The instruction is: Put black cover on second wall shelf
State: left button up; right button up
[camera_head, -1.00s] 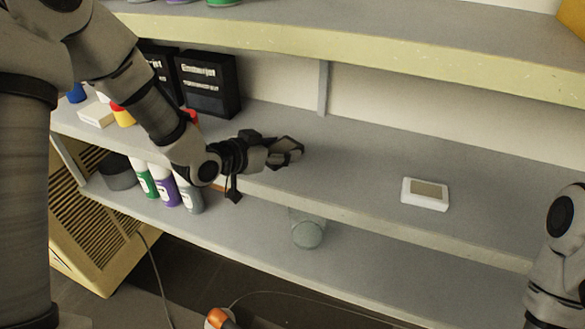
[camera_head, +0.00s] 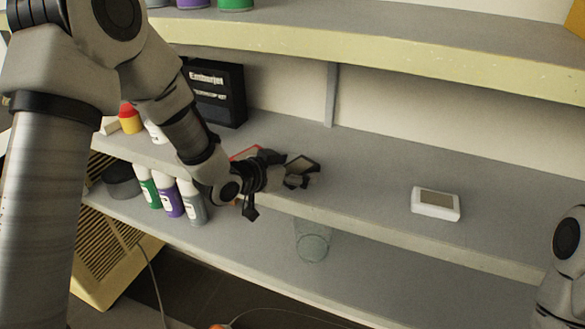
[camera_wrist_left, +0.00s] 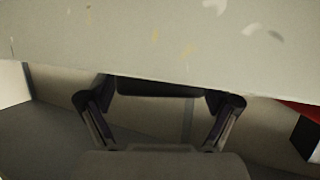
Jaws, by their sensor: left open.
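My left gripper (camera_head: 303,172) is open over the front part of the middle shelf (camera_head: 385,175). In the left wrist view its fingers (camera_wrist_left: 160,115) stand apart, and a dark bar (camera_wrist_left: 155,88) shows between them; I cannot tell what it is. No black cover can be picked out for certain. A dark grey round thing (camera_head: 121,181) lies at the left end of the lower shelf, partly behind bottles. My right arm shows at the right edge, but its gripper is out of view.
A black box (camera_head: 217,92) with white lettering stands at the back of the middle shelf. A white device (camera_head: 436,203) lies to the right, with clear surface between. Bottles (camera_head: 170,197) and a clear glass (camera_head: 312,243) stand on the lower shelf. The upper shelf (camera_head: 400,62) overhangs.

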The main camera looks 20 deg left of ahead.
pick_arm(q)
jog(key=shift+s+a, duration=0.15)
jog(key=shift+s, duration=0.05)
jog(key=b+v, duration=0.2)
jog(key=v, duration=0.9)
jog(key=shift+s+r, duration=0.2)
jog(key=shift+r, duration=0.05)
